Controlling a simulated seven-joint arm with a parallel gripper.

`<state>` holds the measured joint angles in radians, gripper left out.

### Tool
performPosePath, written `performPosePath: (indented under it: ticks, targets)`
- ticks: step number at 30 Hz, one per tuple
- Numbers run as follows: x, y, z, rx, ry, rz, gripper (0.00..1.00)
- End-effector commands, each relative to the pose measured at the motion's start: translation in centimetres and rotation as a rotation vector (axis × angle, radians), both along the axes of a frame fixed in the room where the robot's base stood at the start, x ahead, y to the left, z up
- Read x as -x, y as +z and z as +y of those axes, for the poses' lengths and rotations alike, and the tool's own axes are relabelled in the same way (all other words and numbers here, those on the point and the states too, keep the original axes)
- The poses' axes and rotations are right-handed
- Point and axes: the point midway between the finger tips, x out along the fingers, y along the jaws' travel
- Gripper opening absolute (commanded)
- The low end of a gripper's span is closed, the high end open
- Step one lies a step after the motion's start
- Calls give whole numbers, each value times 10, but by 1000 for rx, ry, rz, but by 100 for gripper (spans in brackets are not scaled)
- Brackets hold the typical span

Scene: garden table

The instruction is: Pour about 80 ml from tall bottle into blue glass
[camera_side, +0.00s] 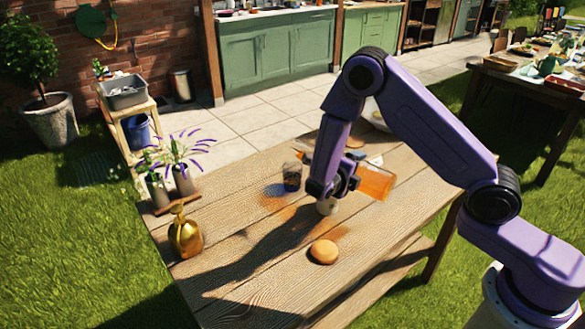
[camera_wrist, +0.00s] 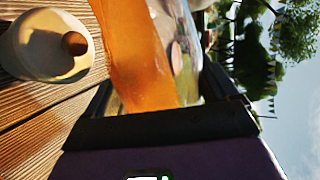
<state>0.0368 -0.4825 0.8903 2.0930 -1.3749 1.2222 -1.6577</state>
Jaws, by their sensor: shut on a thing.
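The tall bottle (camera_side: 375,182) is clear and holds orange liquid. My gripper (camera_side: 326,184) is shut on it and holds it above the table, tipped far over, almost lying flat, with its base to the right. Its other end is partly hidden by my gripper and points left, toward the blue glass (camera_side: 291,178). The glass stands upright on the table just left of my gripper. I cannot tell how much is in it, nor see a clear stream. In the wrist view the bottle (camera_wrist: 135,55) fills the upper middle; the glass is not recognisable there.
A round bun (camera_side: 323,252) lies nearer the front. A gold bottle (camera_side: 185,236) and potted lavender (camera_side: 182,178) stand left. Orange patches mark the wood. The front left is clear.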

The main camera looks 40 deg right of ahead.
Motion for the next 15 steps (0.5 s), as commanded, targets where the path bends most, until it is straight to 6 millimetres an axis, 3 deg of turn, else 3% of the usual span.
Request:
performPosePath:
  ticks: [5,15]
  targets:
    - [-1,-8,0,-24,3,-95,14]
    - [1,-5,0,-52,2,-191,14]
